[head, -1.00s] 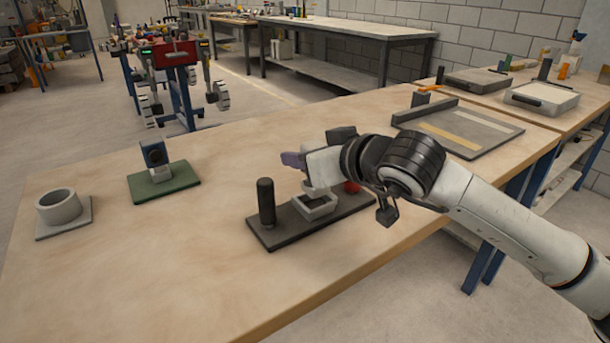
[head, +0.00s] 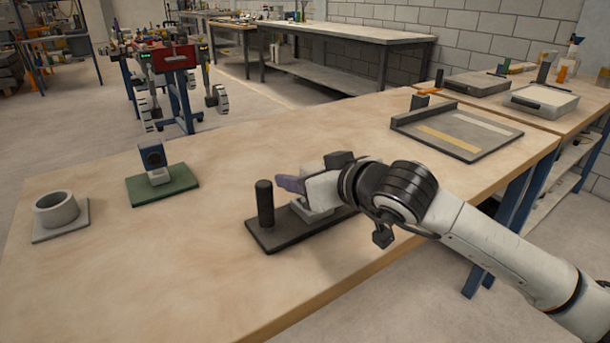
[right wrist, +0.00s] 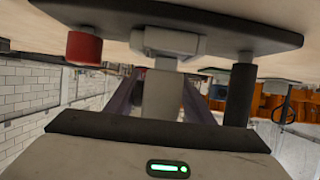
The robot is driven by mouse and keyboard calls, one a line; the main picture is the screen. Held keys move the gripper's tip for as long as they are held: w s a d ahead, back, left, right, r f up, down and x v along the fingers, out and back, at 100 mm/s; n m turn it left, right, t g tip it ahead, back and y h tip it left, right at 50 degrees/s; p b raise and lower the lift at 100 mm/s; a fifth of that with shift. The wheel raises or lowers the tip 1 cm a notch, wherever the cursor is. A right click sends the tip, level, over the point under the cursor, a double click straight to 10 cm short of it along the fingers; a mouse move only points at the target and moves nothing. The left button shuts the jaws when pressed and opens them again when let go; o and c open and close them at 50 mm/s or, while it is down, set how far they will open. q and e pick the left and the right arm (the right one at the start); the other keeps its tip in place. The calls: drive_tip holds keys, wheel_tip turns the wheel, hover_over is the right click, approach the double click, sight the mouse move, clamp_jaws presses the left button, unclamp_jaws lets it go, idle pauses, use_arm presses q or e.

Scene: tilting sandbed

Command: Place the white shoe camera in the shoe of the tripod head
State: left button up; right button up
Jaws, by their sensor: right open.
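The white shoe camera (head: 152,158), a dark blue box on a white foot, stands upright on a green mat (head: 180,187) at the left of the table. The tripod head is a dark plate (head: 275,236) with a black upright handle (head: 265,203), a pale grey shoe (head: 318,214) and a red knob (right wrist: 84,48). My right gripper (head: 290,184) is open, its purple fingers just above the shoe and pointing left. It hides part of the shoe and, in the head view, the knob. A grey post (right wrist: 160,95) shows between the fingers; whether they touch it, I cannot tell.
A grey ring on a square base (head: 57,211) stands at the far left. A grey tray with pale strips (head: 458,133) lies at the back right. The table between the green mat and the tripod head is clear.

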drive_tip(key=shift+r, duration=0.2)
drive_tip(key=v, duration=1.2)
